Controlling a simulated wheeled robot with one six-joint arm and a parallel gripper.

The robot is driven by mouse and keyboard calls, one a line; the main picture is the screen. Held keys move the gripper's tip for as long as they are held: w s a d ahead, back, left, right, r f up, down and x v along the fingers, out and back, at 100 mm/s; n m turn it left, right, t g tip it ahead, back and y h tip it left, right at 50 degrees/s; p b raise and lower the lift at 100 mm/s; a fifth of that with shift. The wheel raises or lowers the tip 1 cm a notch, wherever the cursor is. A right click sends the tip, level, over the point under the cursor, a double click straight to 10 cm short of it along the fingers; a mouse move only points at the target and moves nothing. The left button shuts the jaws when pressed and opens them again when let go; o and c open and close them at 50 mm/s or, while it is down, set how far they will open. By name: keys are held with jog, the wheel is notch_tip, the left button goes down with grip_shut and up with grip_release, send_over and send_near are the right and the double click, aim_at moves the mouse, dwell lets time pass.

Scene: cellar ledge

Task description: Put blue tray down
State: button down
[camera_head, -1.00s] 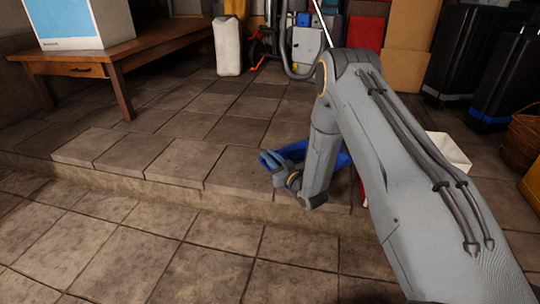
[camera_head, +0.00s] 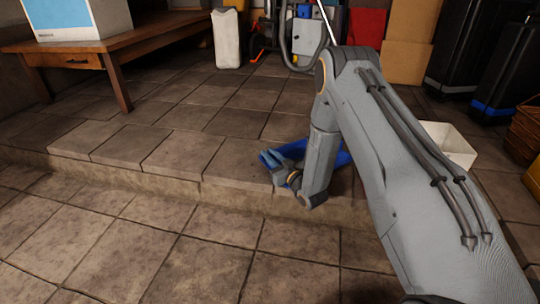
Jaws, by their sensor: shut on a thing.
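The blue tray (camera_head: 342,160) is at the stone ledge, low in the middle of the head view. My arm hides much of it; its left end and part of its right side show. My gripper (camera_head: 273,162) is shut on the tray at its left end. I cannot tell whether the tray touches the ledge top or hangs just above it.
The tiled ledge (camera_head: 185,155) has a step edge down to the lower floor (camera_head: 150,240). A white bin (camera_head: 449,143) stands to the right of my arm. A wooden table (camera_head: 118,55) with a box, a white canister (camera_head: 227,40) and black cases (camera_head: 500,70) stand around. The ledge left of the tray is clear.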

jog(key=shift+f, duration=0.5)
jog(key=c, duration=1.6)
grip_release()
